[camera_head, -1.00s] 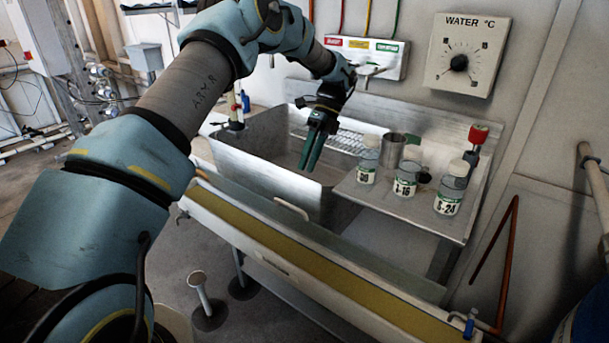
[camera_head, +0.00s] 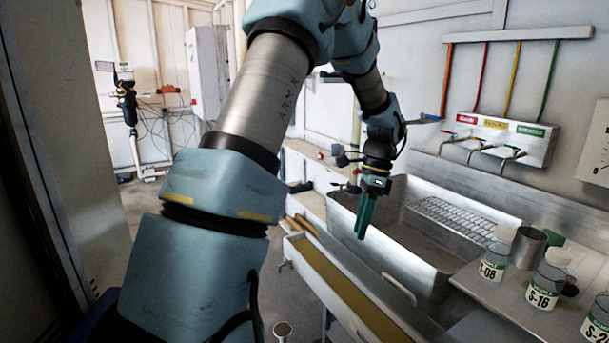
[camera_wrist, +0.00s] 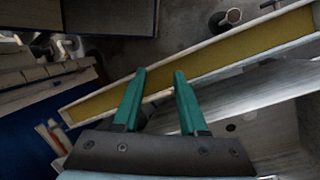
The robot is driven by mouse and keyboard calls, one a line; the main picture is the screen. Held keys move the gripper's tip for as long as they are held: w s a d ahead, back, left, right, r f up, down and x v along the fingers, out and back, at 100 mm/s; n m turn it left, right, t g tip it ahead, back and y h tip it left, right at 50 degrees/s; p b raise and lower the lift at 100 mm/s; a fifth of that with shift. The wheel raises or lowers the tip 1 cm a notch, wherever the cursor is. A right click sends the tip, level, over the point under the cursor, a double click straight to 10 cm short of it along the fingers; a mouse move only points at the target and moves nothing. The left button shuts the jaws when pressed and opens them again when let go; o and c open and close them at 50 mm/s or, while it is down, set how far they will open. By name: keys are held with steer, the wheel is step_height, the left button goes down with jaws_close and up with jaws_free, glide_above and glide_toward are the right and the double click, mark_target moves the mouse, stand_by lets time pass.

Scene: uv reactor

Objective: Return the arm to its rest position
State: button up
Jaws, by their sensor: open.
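My gripper (camera_head: 364,218) points down at the left end of the metal sink, above the long yellow-lined trough in front of it. In the head view its green fingers overlap each other. In the wrist view my gripper (camera_wrist: 159,80) has its two green fingers apart with nothing between them. My arm is bent, raised from the lower left and hanging down at the wrist.
The sink (camera_head: 408,259) holds a wire rack (camera_head: 465,220). Labelled jars (camera_head: 495,255) and a metal cup (camera_head: 527,247) stand on the right-hand counter. The trough (camera_head: 345,290) runs along the front; it also crosses the wrist view (camera_wrist: 215,62). Taps (camera_head: 480,147) line the wall.

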steer(key=s+a+n+t+h, duration=0.1)
steer(key=s+a+n+t, duration=0.1)
steer(key=s+a+n, duration=0.3)
steer(key=s+a+r+n+t+h, duration=0.1)
steer(key=s+a+n, duration=0.5)
steer(key=a+n, duration=0.6)
steer(key=a, duration=0.3)
steer(key=shift+s+a+t+h, duration=0.2)
steer(key=shift+a+t+h, duration=0.05)
steer(key=shift+t+h, duration=0.15)
